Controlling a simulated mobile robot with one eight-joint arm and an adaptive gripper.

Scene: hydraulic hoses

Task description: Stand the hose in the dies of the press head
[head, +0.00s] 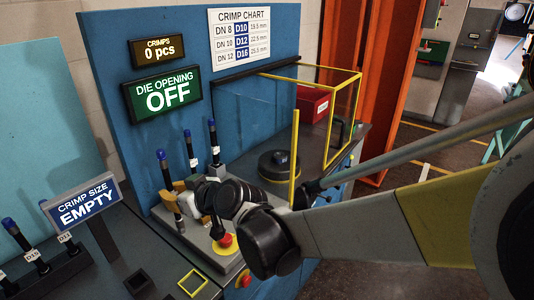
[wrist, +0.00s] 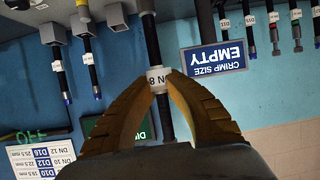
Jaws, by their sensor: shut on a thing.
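My gripper (head: 174,193) has gold-brown fingers closed on a black hose (head: 163,160) with a blue upper end, the leftmost of three standing hoses. In the wrist view, which is upside down, the fingertips (wrist: 160,84) grip this hose (wrist: 151,45) at its white label, which seems to read DN 8. The press head (head: 279,166), a low round black part, sits on the bench to the right of my gripper. Its dies are not clear.
Two other hoses (head: 189,148) (head: 213,135) stand just right of the held one. A clear guard with a yellow frame (head: 335,125) and yellow post (head: 294,160) borders the press head. A red box (head: 313,103) is behind. The CRIMP SIZE sign (head: 83,207) reads EMPTY.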

